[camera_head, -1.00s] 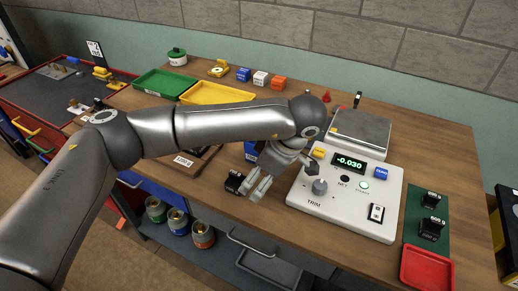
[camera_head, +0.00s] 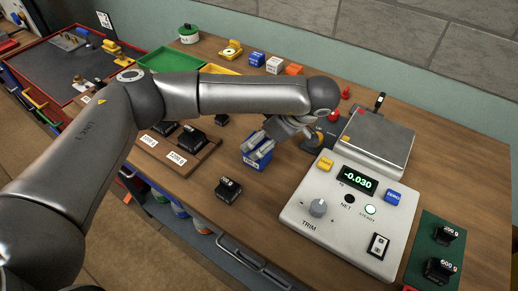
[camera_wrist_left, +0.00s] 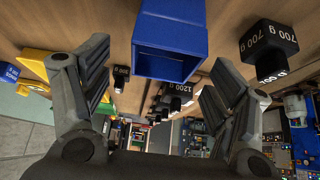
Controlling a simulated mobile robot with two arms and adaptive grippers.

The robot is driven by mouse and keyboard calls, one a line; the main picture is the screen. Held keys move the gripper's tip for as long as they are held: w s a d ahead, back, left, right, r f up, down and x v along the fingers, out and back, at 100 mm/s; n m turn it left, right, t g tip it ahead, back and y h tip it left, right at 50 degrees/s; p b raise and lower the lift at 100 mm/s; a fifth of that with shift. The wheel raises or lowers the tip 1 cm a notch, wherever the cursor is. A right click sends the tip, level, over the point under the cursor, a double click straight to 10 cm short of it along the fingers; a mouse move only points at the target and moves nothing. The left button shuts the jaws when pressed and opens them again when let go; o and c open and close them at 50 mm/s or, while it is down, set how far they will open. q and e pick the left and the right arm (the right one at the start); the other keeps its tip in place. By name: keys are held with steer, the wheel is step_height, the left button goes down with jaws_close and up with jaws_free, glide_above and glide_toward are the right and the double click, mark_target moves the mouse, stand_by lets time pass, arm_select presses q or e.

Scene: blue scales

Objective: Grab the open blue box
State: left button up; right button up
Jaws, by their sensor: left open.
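The open blue box (camera_head: 257,154) stands on the wooden table, left of the scale's control panel. In the left wrist view the blue box (camera_wrist_left: 170,45) shows its dark open side at the top middle, just ahead of the fingers. My left gripper (camera_head: 262,140) is directly over and beside the box in the head view, its fingers covering part of it. In the wrist view the left gripper (camera_wrist_left: 155,85) is open, its fingers spread to either side with nothing between them. My right gripper is not in view.
A black weight (camera_head: 228,190) stands in front of the box. More black weights sit on a wooden rack (camera_head: 155,150) to the left. The white scale panel (camera_head: 345,215) and steel plate (camera_head: 378,140) are at right. A red knob-like object (camera_head: 334,115) stands behind the gripper.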

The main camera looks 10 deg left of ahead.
arm_select(q)
steer(key=shift+a+f, duration=0.3)
steer(key=shift+a, duration=0.05)
steer(key=shift+a+f, duration=0.1)
steer(key=shift+f, duration=0.1)
steer(key=p+x, duration=0.2)
steer(key=x, duration=0.2)
steer(key=shift+f+p, duration=0.25)
steer(key=shift+p, duration=0.1)
steer(key=shift+a+f, duration=0.25)
steer(key=shift+f, duration=0.1)
steer(key=shift+w, duration=0.1)
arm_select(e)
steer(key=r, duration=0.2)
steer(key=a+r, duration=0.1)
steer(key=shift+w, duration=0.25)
arm_select(q)
steer(key=shift+d, duration=0.1)
steer(key=shift+c, duration=0.2)
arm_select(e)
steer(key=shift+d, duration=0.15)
arm_select(q)
steer(key=c, duration=0.9)
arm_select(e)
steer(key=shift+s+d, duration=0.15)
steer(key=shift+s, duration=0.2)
